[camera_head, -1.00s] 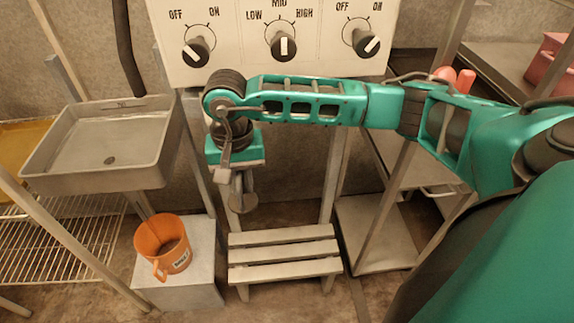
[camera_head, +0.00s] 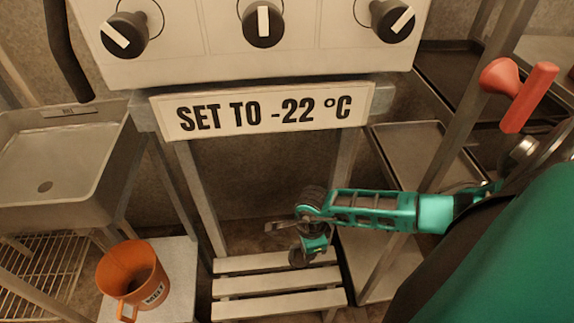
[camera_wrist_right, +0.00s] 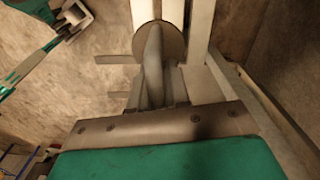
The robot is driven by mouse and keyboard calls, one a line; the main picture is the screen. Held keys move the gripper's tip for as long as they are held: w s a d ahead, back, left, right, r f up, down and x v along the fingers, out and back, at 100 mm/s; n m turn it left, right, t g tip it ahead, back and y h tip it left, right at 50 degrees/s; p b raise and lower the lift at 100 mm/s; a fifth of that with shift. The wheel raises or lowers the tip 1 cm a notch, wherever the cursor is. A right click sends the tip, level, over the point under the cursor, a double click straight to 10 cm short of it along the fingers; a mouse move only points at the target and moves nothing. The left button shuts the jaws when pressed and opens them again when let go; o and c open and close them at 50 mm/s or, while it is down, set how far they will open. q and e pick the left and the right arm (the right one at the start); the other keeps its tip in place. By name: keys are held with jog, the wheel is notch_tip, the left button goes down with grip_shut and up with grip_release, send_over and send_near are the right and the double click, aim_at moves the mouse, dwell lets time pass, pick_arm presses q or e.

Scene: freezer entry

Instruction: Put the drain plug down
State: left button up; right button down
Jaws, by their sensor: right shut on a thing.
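The drain plug (camera_head: 300,257) is a dark round disc, partly hidden by my right gripper in the head view. In the right wrist view the plug (camera_wrist_right: 172,42) shows as a brownish disc with a grey handle between the jaws. My right gripper (camera_head: 314,244) is shut on it and points down over the slatted wooden step (camera_head: 280,286). I cannot tell whether the plug touches the slats. My left gripper is outside the head view. A teal arm part with a pale end shows at the top left of the wrist view; its jaw state is unclear.
A metal sink (camera_head: 60,150) with a drain hole stands at left. An orange mug (camera_head: 134,275) sits on a pale block (camera_head: 180,272) left of the step. A sign reading "SET TO -22 °C" (camera_head: 262,112) hangs under the knob panel (camera_head: 200,50). Metal shelves (camera_head: 425,155) stand at right.

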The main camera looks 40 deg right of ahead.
notch_tip(320, 180, down, 19)
jog(key=b, duration=0.8)
jog(key=shift+b, duration=0.3)
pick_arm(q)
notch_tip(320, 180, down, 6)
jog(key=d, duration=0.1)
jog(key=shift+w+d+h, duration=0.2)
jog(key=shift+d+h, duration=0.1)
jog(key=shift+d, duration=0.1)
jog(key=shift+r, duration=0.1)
pick_arm(e)
jog(key=shift+f, duration=0.15)
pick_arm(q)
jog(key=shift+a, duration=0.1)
pick_arm(e)
jog(key=c, duration=1.1)
grip_release()
